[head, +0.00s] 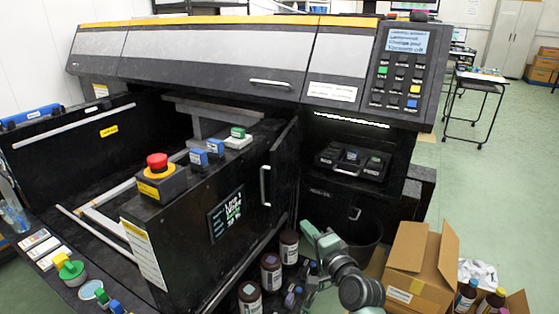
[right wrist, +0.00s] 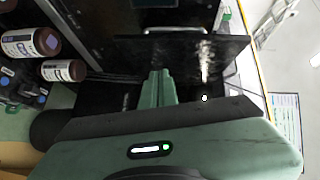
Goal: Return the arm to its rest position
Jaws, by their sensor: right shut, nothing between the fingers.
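My right arm comes up from the bottom of the head view, and its green gripper (head: 318,240) is beside the brown bottles at the front of the black machine (head: 225,60). In the right wrist view the gripper's fingers (right wrist: 161,75) are together with nothing between them. A black machine panel with a metal handle (right wrist: 175,30) lies beyond the fingertips. My left gripper is not in view.
Several brown ink bottles (head: 271,268) stand left of my right gripper; some show in the right wrist view (right wrist: 64,70). An open cardboard box (head: 418,262) stands to the right. A red stop button (head: 157,161) sits on the machine. The green floor at right is mostly free.

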